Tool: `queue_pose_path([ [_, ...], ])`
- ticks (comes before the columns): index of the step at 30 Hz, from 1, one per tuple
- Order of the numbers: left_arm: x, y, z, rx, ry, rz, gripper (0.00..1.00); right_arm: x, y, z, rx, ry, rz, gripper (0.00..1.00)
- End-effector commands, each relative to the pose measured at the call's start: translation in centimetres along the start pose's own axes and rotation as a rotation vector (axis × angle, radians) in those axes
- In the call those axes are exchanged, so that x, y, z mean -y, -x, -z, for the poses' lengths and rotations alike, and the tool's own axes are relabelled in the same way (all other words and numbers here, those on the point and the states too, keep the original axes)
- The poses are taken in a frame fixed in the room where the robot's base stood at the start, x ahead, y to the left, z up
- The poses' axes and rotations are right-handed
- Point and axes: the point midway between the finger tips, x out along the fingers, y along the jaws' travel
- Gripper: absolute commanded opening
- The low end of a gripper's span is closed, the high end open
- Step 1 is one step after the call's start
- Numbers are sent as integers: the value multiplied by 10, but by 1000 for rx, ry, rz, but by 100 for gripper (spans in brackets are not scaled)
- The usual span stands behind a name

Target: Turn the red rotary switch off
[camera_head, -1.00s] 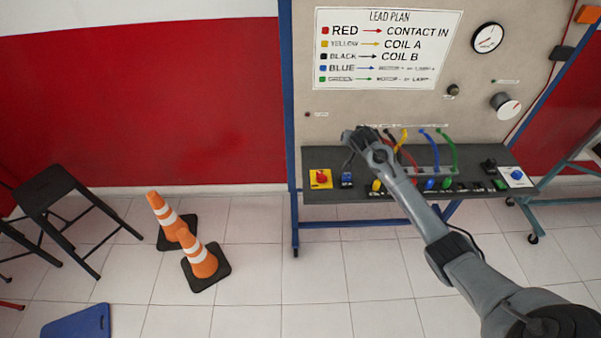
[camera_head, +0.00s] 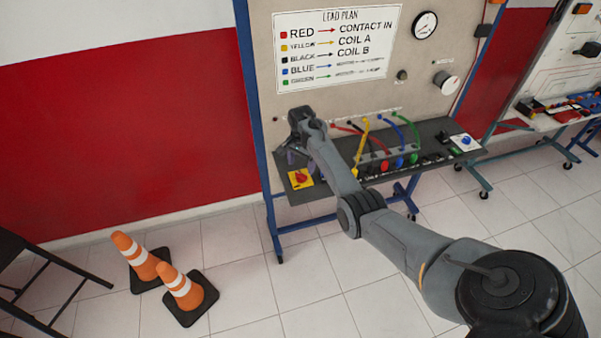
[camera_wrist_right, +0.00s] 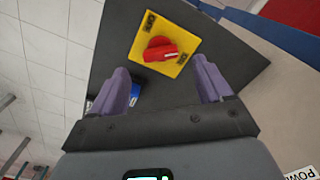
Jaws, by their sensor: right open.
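The red rotary switch (camera_head: 301,177) sits on a yellow plate at the left end of the dark shelf of the trainer. In the right wrist view the red knob (camera_wrist_right: 161,50) lies ahead of the fingertips, on its yellow plate (camera_wrist_right: 184,59) with black labels. My right gripper (camera_head: 288,153) is above and behind the switch in the head view. In the wrist view its two purple fingers (camera_wrist_right: 164,80) are spread apart with nothing between them, and the knob lies beyond the gap, apart from both. My left gripper is not in view.
A blue switch (camera_wrist_right: 136,93) is close by the left finger in the wrist view. Coloured leads (camera_head: 381,140) arch over the shelf to the right. The trainer's upright board (camera_head: 262,70) rises behind. Orange cones (camera_head: 180,288) stand on the floor at left.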

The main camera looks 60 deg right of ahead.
Motion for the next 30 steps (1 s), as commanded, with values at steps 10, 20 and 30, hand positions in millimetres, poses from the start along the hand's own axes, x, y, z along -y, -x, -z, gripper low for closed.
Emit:
queue_pose_path([
  [10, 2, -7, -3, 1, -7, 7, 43, 0, -42, 1, -2, 0, 0, 79],
  [20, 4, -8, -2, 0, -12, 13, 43, 0, -47, 1, -2, 1, 1, 79],
  [30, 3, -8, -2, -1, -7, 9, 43, 0, -47, 1, -2, 1, 1, 40],
])
